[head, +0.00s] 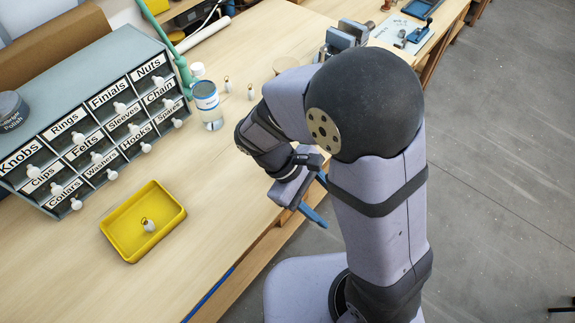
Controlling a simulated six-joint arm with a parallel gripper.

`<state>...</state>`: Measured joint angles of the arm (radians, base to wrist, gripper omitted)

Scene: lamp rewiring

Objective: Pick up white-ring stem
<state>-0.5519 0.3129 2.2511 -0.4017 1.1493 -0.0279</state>
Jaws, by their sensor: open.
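Two small pale stems with dark loops on top stand on the bench behind my arm, a left one (227,85) and a right one (250,91). A third similar piece (148,225) with a dark loop lies in the yellow tray (172,237). They are too small for me to tell which has the white ring. My gripper (317,197) is open over the bench's front edge, with its blue fingers apart. It is well to the right of the tray and in front of the standing stems, touching none of them. No object shows between the fingers.
A labelled drawer cabinet (100,60) with white knobs fills the left back. A clear jar (207,105) with a blue-white label stands beside it, near the stems. A vise (345,38) stands at the back. The wooden bench (215,190) is clear between tray and gripper.

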